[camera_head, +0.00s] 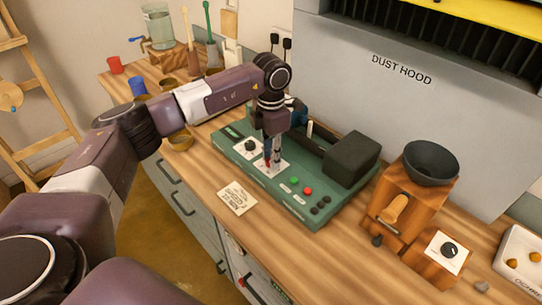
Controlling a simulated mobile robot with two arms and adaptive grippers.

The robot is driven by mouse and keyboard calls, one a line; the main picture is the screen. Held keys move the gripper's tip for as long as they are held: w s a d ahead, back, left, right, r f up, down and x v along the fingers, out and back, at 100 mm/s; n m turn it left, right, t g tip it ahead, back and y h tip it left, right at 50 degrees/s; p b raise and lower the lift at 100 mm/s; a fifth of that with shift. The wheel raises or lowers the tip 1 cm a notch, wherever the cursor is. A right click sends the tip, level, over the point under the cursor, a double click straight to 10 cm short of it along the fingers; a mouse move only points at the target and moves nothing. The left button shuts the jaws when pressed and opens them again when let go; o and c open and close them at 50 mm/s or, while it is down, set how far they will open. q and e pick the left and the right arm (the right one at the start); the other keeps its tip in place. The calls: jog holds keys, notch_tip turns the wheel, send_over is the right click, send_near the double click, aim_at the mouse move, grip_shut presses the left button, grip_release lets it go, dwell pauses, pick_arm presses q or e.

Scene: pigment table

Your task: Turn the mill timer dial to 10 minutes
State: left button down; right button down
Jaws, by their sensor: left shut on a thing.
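The green mill (308,210) stands on the wooden table, with two white dial plates on its top. A black dial (250,146) shows on the left plate. My left gripper (273,163) points down over the right plate (281,167), its fingers shut on the dial there. The fingers hide most of that dial, and its pointer and scale marks cannot be read. Green (294,181) and red (308,191) buttons sit to the right of the gripper. My right gripper is out of view.
A black block (351,158) stands on the mill's right end. A wooden grinder (395,205) with a dark bowl (431,162) is farther right. A paper card (237,198) lies in front of the mill. Cups and a glass jar (159,26) stand at the back left.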

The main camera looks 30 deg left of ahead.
pick_arm(q)
jog(key=shift+w+r, duration=0.1)
jog(key=c, duration=1.6)
grip_release()
notch_tip(320, 180, up, 12)
jog(key=shift+f, duration=0.1)
